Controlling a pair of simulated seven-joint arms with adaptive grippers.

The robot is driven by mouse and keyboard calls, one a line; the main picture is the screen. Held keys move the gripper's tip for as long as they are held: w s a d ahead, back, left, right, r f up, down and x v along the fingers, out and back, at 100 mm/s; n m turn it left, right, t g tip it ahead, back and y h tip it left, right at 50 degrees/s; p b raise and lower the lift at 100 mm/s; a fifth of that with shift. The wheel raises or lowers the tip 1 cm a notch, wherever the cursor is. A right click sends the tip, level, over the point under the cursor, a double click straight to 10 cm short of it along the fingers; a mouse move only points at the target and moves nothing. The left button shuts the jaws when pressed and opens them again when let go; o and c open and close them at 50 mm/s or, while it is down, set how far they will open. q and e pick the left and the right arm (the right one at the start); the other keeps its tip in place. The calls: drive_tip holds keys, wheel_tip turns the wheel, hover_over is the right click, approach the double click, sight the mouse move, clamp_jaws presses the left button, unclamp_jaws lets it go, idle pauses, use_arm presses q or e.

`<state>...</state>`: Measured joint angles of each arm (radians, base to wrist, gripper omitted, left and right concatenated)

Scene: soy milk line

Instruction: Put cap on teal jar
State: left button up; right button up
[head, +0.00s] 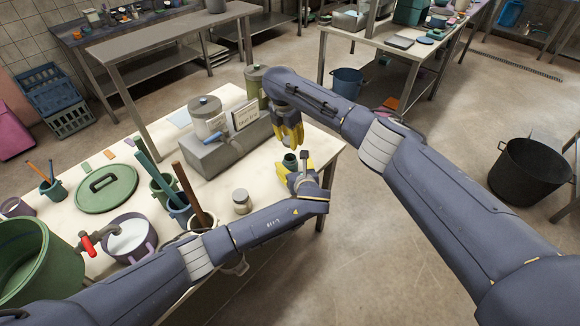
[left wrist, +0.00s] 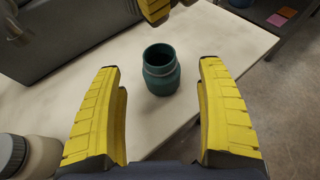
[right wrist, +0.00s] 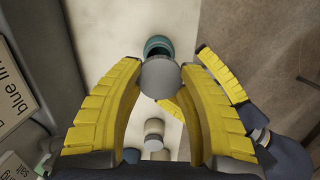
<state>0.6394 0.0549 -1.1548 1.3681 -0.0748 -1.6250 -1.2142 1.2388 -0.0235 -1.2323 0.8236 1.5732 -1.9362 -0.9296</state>
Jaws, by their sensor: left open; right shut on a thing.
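The teal jar (head: 290,159) stands upright and open near the right edge of the white table. It also shows in the left wrist view (left wrist: 161,78) and in the right wrist view (right wrist: 157,43). My left gripper (head: 297,177) is open, with its fingers pointing toward the jar and the jar ahead, midway between them. My right gripper (head: 288,140) is above the jar and shut on a round grey cap (right wrist: 160,77), held between the fingertips. In the right wrist view the cap partly overlaps the jar and appears apart from it.
A small jar with a grey lid (head: 241,203) stands left of my left gripper. A grey block (head: 215,152) with a sign (head: 245,114) and canisters is behind. Buckets and pots crowd the table's left side.

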sight(291, 163)
use_arm(q)
drive_tip(key=shift+x, duration=2.7)
drive_tip(key=shift+c, duration=0.5)
clamp_jaws()
use_arm(e)
drive_tip(key=shift+f, duration=2.5)
drive_tip(key=shift+f, duration=0.2)
drive_tip(key=shift+f, duration=0.85)
